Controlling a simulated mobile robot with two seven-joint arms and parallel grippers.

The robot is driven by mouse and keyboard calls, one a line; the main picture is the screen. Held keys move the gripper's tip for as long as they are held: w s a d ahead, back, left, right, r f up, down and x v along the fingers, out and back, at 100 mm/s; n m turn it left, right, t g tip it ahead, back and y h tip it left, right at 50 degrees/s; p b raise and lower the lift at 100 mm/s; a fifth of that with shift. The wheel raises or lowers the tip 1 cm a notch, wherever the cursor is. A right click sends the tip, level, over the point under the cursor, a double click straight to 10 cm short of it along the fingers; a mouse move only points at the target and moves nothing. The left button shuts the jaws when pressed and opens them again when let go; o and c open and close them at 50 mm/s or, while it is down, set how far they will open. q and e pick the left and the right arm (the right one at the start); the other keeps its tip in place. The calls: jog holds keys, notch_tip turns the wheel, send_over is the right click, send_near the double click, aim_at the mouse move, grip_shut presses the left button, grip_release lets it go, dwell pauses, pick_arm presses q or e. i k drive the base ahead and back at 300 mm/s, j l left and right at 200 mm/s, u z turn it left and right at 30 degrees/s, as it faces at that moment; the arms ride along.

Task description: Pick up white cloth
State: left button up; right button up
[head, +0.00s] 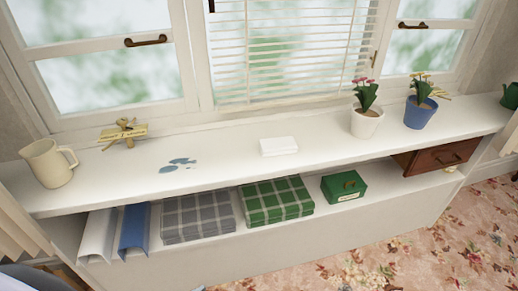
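A small white folded block that looks like the white cloth (278,146) lies flat on the white window shelf (225,140), near its middle. A blue-grey wet-looking patch (178,165) is on the shelf to its left. Neither of my grippers is in view, so I cannot see whether they are open or shut.
Potted flowers, one white pot (366,123) and one blue pot (419,113), stand at the right. Below are folded grey (198,217) and green (275,200) checked cloths and a green box (343,187).

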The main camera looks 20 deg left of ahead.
aim_at(284, 146)
jog(key=i+l+u, duration=0.1)
jog(key=u, duration=0.25)
jog(key=l+u, duration=0.25)
jog(key=u, duration=0.15)
jog(key=i+l+u, duration=0.15)
jog(key=l, duration=0.35)
jog(key=l+u, duration=0.15)
jog(key=l, duration=0.4)
jog(key=i+l+u, duration=0.15)
jog(key=l, duration=0.4)
